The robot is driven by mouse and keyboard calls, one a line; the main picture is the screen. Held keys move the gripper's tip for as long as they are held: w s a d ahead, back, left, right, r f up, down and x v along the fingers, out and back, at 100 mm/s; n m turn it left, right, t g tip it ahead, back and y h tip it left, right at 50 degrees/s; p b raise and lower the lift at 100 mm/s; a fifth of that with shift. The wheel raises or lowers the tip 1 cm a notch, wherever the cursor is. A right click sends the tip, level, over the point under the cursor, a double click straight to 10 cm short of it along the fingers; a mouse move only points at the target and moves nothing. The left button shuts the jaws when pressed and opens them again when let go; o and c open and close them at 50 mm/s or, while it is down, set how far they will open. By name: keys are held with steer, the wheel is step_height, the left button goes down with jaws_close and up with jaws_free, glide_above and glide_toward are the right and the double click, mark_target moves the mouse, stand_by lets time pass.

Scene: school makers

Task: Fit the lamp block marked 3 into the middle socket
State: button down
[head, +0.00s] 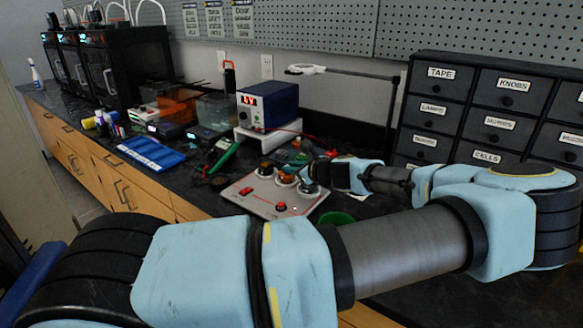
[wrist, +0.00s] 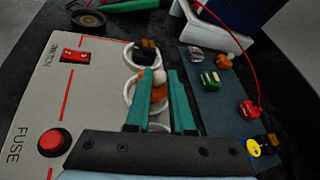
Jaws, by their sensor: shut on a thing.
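The grey board (head: 250,203) lies on the bench, with white ring sockets in a row. In the wrist view, the far socket (wrist: 129,58) has a dark block with an amber top (wrist: 147,49) at it. My gripper (wrist: 162,78) points down over the middle socket (wrist: 128,93), its teal fingers shut on a lamp block (wrist: 159,92) with an orange body and a pale top. The fingers hide much of the block; I cannot read its mark or tell whether it touches the socket. The near socket is mostly hidden behind the fingers.
A dark blue tray (wrist: 207,107) right of the board holds several blocks, including a green one (wrist: 210,79) and a red one (wrist: 250,108). The board has a red switch (wrist: 75,55) and fuse button (wrist: 52,142). A blue power supply (head: 267,105) stands behind.

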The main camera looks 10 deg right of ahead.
steer(key=shift+f+b, duration=0.35)
steer(key=shift+f, duration=0.3)
steer(key=c, duration=1.1)
jaws_free()
steer(key=shift+o, duration=0.2)
steer(key=shift+p+v, duration=2.65)
steer(key=shift+v, duration=2.9)
